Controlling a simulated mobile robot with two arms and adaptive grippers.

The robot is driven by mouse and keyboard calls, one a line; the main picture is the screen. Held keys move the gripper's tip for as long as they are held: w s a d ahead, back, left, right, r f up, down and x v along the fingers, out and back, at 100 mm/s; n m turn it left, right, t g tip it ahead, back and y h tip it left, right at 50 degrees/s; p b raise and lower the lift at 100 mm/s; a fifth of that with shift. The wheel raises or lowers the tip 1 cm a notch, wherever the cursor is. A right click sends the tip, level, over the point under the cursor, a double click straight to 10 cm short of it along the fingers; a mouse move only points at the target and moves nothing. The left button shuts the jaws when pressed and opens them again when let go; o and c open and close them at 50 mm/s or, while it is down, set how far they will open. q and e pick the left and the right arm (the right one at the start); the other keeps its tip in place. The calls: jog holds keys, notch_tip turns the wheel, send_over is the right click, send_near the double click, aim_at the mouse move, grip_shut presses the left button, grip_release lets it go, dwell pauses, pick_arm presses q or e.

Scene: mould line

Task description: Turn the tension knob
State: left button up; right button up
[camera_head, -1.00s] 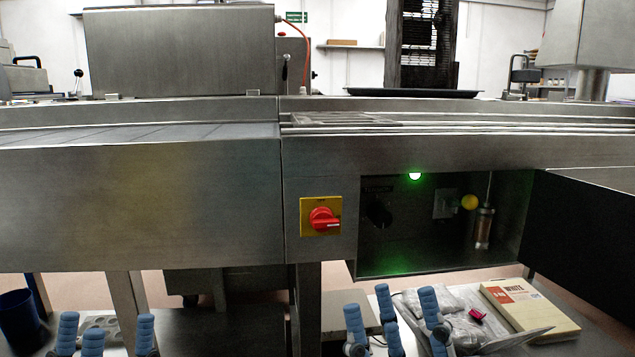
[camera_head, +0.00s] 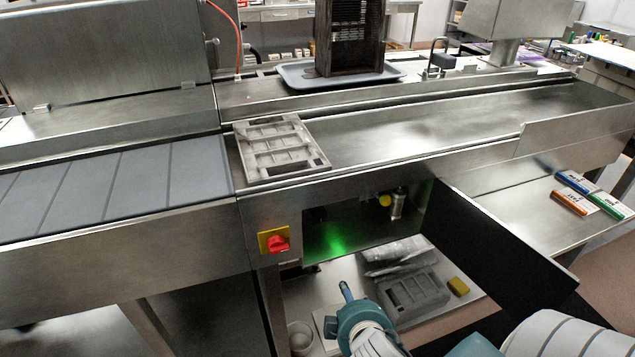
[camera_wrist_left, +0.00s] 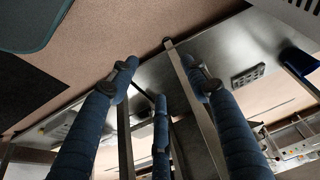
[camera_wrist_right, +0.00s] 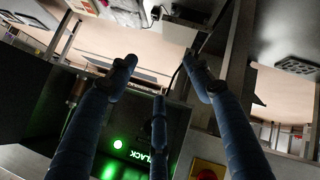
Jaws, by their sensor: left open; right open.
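The open control compartment (camera_head: 345,225) is in the front of the line in the head view, dark inside with a green glow. My right gripper (camera_wrist_right: 160,75) is open and empty in front of the compartment; one blue finger shows in the head view, below the compartment. My left gripper (camera_wrist_left: 160,80) is open and empty over the floor and lower shelf; it is outside the head view.
The compartment's dark door (camera_head: 500,250) stands open to the right. A yellow knob (camera_head: 385,200) is inside. A mould (camera_head: 280,150) lies on the line. Bags (camera_head: 395,255) lie on the shelf below.

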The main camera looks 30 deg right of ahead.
aim_at(321, 216)
pick_arm(q)
jog(key=s+a+f+g, duration=0.1)
jog(key=s+f, duration=0.4)
jog(key=f, duration=0.4)
jog(key=s+a+f+g, duration=0.1)
jog(key=s+f+g, duration=0.1)
jog(key=s+f, duration=0.5)
pick_arm(e)
jog(key=w+d+r+n+t+h, duration=0.45)
jog(key=w+d+r+n, duration=0.2)
jog(key=d+r, duration=0.2)
jog(key=w+a+n+t+y+p, duration=0.1)
jog(key=w+a+n+t+y, duration=0.4)
jog(key=n, duration=1)
jog(key=shift+g, duration=0.45)
jog(key=x, duration=0.3)
jog(key=p+x, duration=0.1)
jog(key=x, duration=0.7)
jog(key=shift+a+f, duration=0.1)
jog(key=shift+f, duration=0.2)
pick_arm(q)
jog(key=s+a+f, duration=0.2)
jog(key=s+f, duration=0.7)
jog(key=s, duration=0.3)
jog(key=shift+s+a+f+g+y, duration=0.15)
jog(key=shift+a+g+y, duration=0.1)
jog(key=shift+g+y, duration=0.05)
pick_arm(e)
jog(key=shift+w, duration=0.1)
jog(key=c, duration=1.1)
